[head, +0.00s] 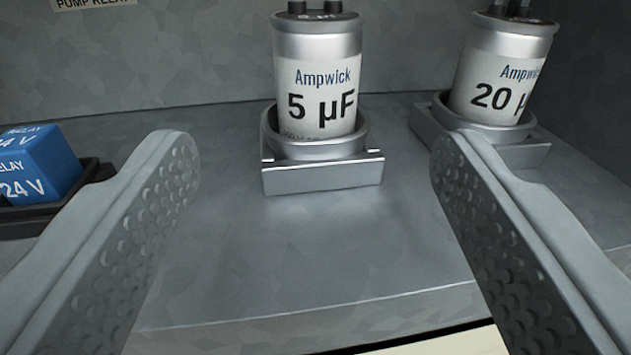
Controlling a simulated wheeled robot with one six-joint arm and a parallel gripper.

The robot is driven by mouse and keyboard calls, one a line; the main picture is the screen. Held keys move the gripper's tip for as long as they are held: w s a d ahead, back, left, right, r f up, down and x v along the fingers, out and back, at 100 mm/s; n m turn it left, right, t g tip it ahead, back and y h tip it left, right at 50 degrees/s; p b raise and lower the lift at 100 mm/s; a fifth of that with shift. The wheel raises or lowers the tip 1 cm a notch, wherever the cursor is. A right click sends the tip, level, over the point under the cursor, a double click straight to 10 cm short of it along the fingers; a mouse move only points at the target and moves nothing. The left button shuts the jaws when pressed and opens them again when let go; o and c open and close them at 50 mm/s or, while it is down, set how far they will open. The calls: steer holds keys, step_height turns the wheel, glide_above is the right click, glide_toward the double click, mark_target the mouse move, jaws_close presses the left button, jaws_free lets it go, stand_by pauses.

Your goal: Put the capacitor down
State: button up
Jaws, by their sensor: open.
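A silver capacitor (316,85) labelled "Ampwick 5 µF" stands upright in a grey metal cup holder (322,177) on the shelf, ahead of my gripper. A second capacitor (502,72), labelled "20 µ" with the rest cut off, stands in a similar holder (526,154) at the right. My gripper (312,165) is open, with its two dimpled fingers spread wide at left and right. Nothing is between the fingers; both capacitors are beyond them. The right finger tip overlaps the near edge of the second holder in the picture.
A blue 24 V relay (42,166) sits in a black socket (92,172) at the left, partly behind the left finger. A "PUMP RELAY" label (92,4) is on the back wall. The grey shelf (330,250) is bare in front of the middle holder, down to its front edge.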

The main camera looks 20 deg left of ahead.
steer(key=shift+v, duration=1.25)
steer(key=s+d+r+m+h, duration=0.1)
steer(key=s+d+r+h, duration=0.1)
steer(key=s+d+r, duration=0.5)
steer(key=s+d+r+m+t+h, duration=0.15)
steer(key=s+d, duration=0.35)
steer(key=s, duration=0.6)
steer(key=s+d+r+m+h, duration=0.25)
steer(key=s+d+r, duration=0.2)
steer(key=s, duration=0.45)
steer(key=s+d+h, duration=0.1)
steer(key=s+d, duration=0.2)
steer(key=s, duration=0.7)
steer(key=shift+s+d+f+h, duration=0.2)
steer(key=shift+f+h, duration=0.1)
steer(key=shift+f, duration=0.15)
steer(key=shift+w+g, duration=0.1)
steer(key=shift+g, duration=0.15)
